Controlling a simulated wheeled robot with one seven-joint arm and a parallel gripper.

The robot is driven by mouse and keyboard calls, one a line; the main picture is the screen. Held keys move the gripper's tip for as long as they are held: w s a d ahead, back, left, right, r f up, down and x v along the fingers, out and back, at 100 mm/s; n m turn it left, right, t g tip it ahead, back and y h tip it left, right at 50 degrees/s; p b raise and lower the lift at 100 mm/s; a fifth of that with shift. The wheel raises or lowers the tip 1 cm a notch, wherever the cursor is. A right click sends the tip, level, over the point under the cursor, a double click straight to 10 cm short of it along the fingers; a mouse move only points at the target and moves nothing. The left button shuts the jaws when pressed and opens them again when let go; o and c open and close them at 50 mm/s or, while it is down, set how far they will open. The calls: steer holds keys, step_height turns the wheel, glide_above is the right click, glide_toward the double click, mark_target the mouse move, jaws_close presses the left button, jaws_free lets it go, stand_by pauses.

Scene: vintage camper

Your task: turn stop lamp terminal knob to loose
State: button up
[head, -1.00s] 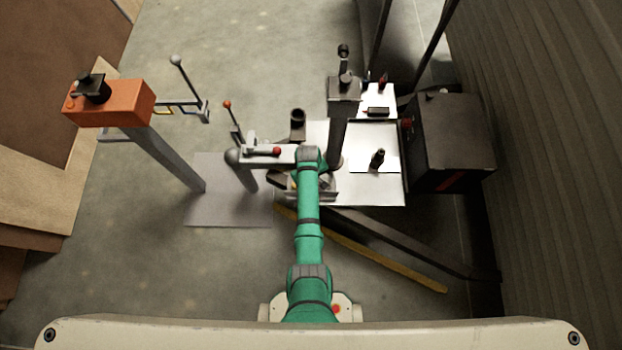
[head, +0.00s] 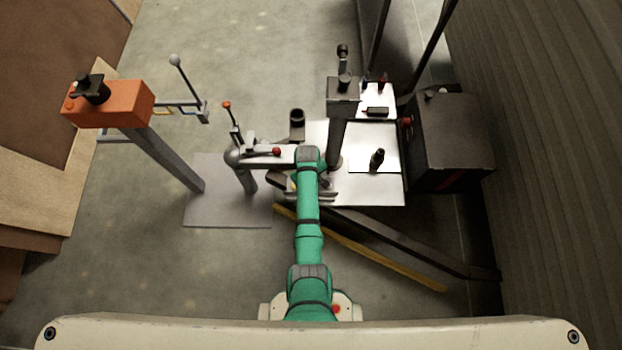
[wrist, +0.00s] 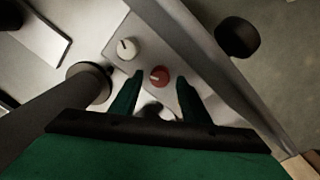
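A red round knob (wrist: 159,77) with a small dark mark sits on a grey panel (wrist: 186,62) in the wrist view. A white knob (wrist: 124,48) with a dark pointer line sits up and left of it. No readable label shows which of them is the stop lamp terminal knob. My gripper (wrist: 159,74) is open, with one green finger to each side of the red knob. A gap shows on both sides; I cannot tell how far above the panel the fingertips are. In the head view my arm hides the gripper.
An orange box (head: 118,104) on a post stands at the left. A grey post with a box top (head: 343,91) stands just right of my arm. A dark cabinet (head: 452,140) is at the right. A yellow bar (head: 385,262) crosses the floor. The floor at lower left is clear.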

step_height(320, 180, up, 11)
steer(key=shift+a, duration=0.2)
stand_by(0.5)
steer(key=shift+s+a+f, duration=0.1)
steer(key=shift+s, duration=0.05)
